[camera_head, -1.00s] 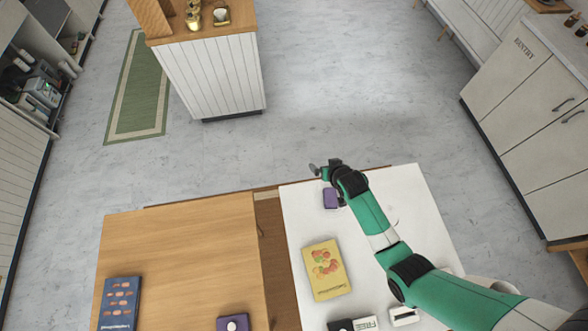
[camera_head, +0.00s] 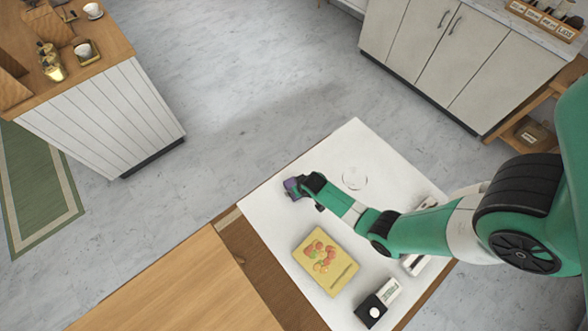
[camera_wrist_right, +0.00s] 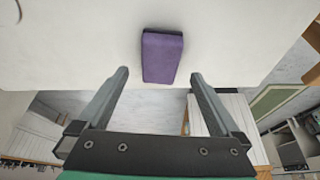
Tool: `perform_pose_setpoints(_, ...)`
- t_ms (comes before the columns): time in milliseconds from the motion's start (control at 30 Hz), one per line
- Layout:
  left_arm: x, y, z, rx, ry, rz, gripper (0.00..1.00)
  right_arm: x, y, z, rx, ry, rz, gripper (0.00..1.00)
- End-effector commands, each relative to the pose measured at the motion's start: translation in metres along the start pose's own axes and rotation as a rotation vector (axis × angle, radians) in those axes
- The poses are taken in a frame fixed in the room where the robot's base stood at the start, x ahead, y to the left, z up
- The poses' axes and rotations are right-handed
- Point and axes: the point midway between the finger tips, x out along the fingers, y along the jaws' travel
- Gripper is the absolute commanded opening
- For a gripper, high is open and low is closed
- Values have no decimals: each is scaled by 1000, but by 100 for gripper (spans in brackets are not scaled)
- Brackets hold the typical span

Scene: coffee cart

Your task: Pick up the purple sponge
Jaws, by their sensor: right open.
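The purple sponge (camera_head: 291,185) lies near the far left edge of the white tabletop (camera_head: 270,212). In the right wrist view the sponge (camera_wrist_right: 162,55) is a purple block on the white surface, ahead of the jaws. My right gripper (camera_head: 301,187) is at the sponge in the head view and partly covers it. In the wrist view its two fingers (camera_wrist_right: 158,75) are spread and empty, with the sponge's near end appearing between their tips and a gap on each side. I cannot tell how high the fingers are above the table. My left gripper is not in view.
A yellow book (camera_head: 325,262) lies on the white tabletop. A black-and-white item (camera_head: 375,308) is near the front. A wooden tabletop (camera_head: 185,290) adjoins at left. A wood-topped counter (camera_head: 95,115) stands apart across the floor. White cabinets (camera_head: 440,60) stand behind.

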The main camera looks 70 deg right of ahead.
Motion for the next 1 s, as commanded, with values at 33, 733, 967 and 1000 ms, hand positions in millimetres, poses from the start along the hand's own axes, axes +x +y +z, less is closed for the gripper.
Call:
perform_pose_setpoints(33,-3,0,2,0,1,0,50,4,0,0,0,0,0,100)
perform_pose_setpoints(733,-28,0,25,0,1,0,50,53,0,-2,0,1,-1,100)
perform_pose_setpoints(967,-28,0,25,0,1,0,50,53,0,-2,0,1,-1,60)
perform_pose_setpoints(1000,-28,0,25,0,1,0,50,53,0,-2,0,1,-1,53)
